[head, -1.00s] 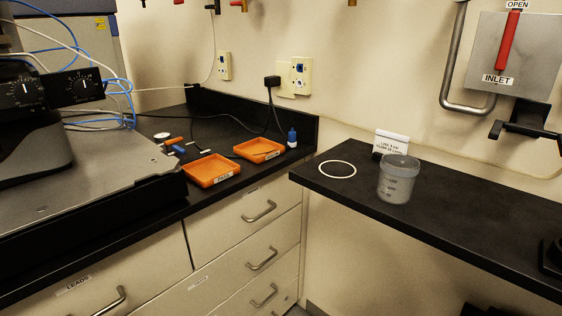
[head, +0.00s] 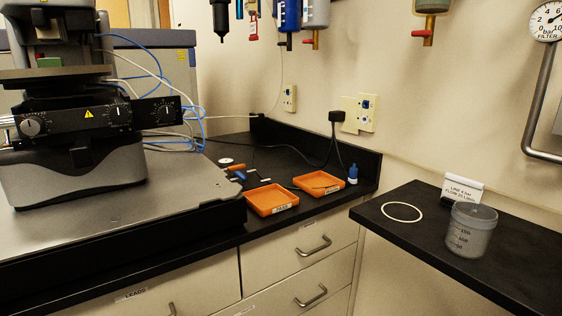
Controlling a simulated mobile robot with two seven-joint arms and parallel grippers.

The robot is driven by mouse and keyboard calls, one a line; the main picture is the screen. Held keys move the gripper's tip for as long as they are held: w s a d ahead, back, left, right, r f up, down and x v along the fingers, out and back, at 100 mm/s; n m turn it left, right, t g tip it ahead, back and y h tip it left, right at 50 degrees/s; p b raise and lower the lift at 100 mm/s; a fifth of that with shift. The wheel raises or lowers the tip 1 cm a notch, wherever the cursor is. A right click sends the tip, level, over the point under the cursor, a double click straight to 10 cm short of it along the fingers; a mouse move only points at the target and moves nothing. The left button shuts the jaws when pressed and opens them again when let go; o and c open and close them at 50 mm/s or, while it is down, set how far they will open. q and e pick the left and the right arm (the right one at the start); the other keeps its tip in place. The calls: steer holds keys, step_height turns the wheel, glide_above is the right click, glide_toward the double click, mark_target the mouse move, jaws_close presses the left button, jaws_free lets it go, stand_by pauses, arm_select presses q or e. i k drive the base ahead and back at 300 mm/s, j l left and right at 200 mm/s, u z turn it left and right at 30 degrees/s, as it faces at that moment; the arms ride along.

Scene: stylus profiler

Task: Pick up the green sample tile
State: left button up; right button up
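A small green block (head: 48,62), which looks like the green sample tile, shows at the far left in the head view. It is just above the flat stage (head: 55,73) of the stylus profiler (head: 70,140), under the instrument's dark upper head. It is small in the picture, and I cannot tell exactly how it rests there. Neither of my grippers is in view.
The profiler stands on a grey plate (head: 180,208). Two orange trays (head: 270,213) and a small blue bottle (head: 353,174) are on the black counter. A clear cup (head: 470,240), a white ring (head: 401,203) and a label card (head: 462,190) are on the right bench. Cables run behind the profiler.

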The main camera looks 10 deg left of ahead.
mark_target(57, 61)
steer(key=j+u, duration=0.15)
steer(key=u, duration=0.2)
steer(key=j+u, duration=0.2)
steer(key=u, duration=0.15)
steer(key=j+u, duration=0.2)
steer(key=u, duration=0.15)
